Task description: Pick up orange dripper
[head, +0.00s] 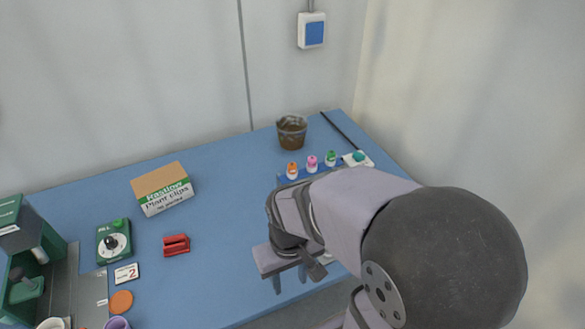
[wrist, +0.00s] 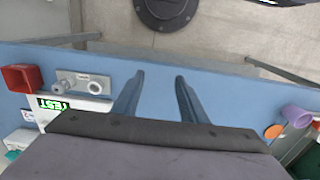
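The orange dripper (head: 292,171) is a small white bottle with an orange top. It stands at the left end of a row of drippers on a blue holder (head: 285,181) at the back right of the table in the head view. Beside it stand a pink-topped dripper (head: 312,163) and a green-topped dripper (head: 331,158). My gripper (head: 290,279) is over the front part of the table, well in front of the drippers. Its fingers are apart and empty in the wrist view (wrist: 159,78). I cannot make out the orange dripper in the wrist view.
A brown pot (head: 291,133) stands behind the drippers, with a dark stick (head: 340,131) to its right. A plant clips box (head: 162,188), a red block (head: 176,245), a green dial device (head: 114,242) and an orange disc (head: 121,302) are left. The table's middle is clear.

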